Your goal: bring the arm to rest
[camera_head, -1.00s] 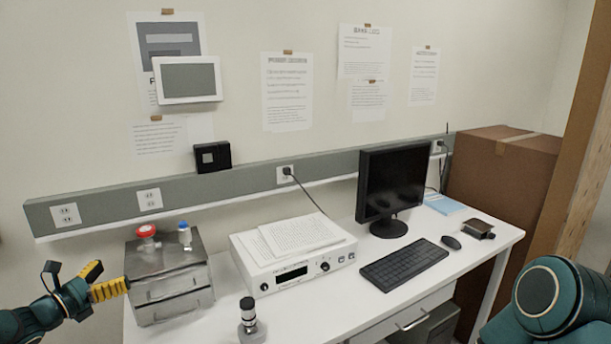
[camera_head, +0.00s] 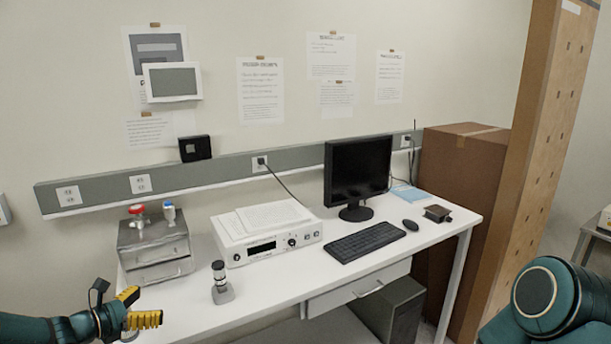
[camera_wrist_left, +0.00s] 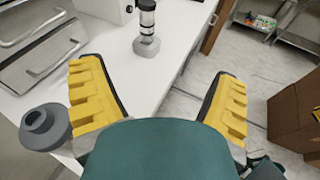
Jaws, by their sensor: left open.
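My left gripper (camera_head: 136,308) is at the lower left of the head view, at the front left edge of the white desk (camera_head: 290,278). In the left wrist view its two yellow fingers (camera_wrist_left: 160,100) are spread wide with nothing between them. A small grey stand with a black and silver cylinder (camera_wrist_left: 147,30) is beyond the fingertips, apart from them. The same stand (camera_head: 221,284) shows on the desk in the head view. My right arm shows only as a teal rounded link at the lower right; its gripper is out of view.
A metal drawer box (camera_head: 154,248) stands on the desk's left, near my left gripper. A white instrument (camera_head: 265,232), monitor (camera_head: 357,172) and keyboard (camera_head: 366,242) stand farther right. A grey round part (camera_wrist_left: 45,127) is by the left finger. A wooden post (camera_head: 535,150) rises at right.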

